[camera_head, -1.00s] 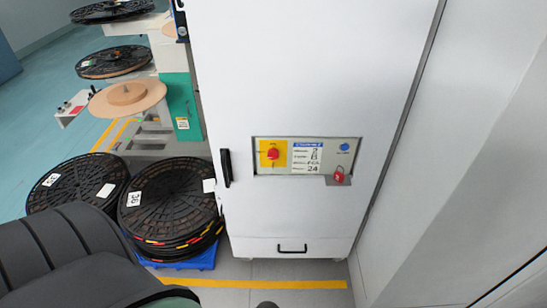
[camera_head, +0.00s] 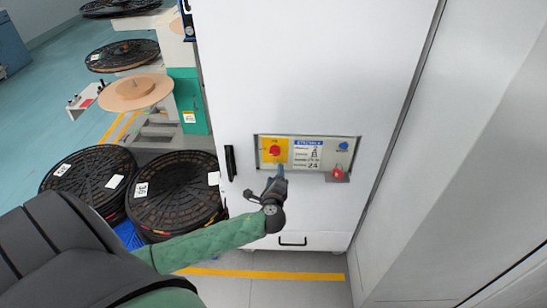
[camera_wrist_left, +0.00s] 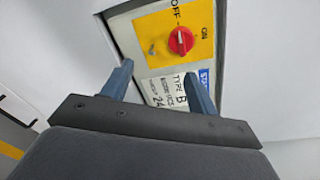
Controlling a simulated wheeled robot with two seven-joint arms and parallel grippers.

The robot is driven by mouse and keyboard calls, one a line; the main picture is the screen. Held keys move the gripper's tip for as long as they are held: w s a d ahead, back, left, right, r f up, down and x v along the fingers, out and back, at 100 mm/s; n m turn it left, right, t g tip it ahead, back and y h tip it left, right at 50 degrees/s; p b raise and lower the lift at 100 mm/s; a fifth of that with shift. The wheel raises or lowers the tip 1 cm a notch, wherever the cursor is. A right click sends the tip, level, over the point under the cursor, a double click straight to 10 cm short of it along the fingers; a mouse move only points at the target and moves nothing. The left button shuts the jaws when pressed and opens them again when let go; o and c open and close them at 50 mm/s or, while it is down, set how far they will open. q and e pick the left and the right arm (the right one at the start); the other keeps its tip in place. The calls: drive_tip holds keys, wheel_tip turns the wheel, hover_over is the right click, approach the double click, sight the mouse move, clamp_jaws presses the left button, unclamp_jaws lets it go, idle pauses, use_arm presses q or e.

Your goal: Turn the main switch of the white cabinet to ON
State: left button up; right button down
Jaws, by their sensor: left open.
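The white cabinet (camera_head: 300,70) stands upright ahead, with a recessed panel in its front. The main switch (camera_head: 275,150) is a red knob on a yellow plate at the panel's left. In the left wrist view the red knob (camera_wrist_left: 181,41) shows between "OFF" and "ON" lettering; I cannot tell its exact setting. My left gripper (camera_head: 280,168) is just below the yellow plate in the head view. In the left wrist view its fingers (camera_wrist_left: 158,85) are apart and empty, with the knob beyond them, apart from it. My right gripper is not in view.
The cabinet's black handle (camera_head: 230,162) is left of the panel. Stacked black reels (camera_head: 175,190) stand on the floor at left. A grey wall (camera_head: 460,150) closes the right side.

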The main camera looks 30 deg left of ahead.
sight(275, 155)
use_arm(q)
drive_tip(key=w+a+r+m+p, duration=0.2)
drive_tip(key=w, duration=0.1)
drive_tip(key=w+a+m+y+p, duration=0.1)
drive_tip(key=w+m, duration=0.1)
drive_tip(key=shift+w+a+r+t, duration=0.2)
drive_tip(key=shift+a+r+t, duration=0.1)
drive_tip(key=shift+a+r, duration=0.1)
drive_tip(key=shift+w+a+f, duration=0.15)
drive_tip(key=shift+w+a, duration=0.15)
drive_tip(key=shift+w, duration=0.2)
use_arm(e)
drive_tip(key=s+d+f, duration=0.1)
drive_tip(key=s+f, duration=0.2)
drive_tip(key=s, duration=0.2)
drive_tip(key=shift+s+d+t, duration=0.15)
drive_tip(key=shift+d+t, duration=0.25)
use_arm(q)
drive_tip(key=c, duration=1)
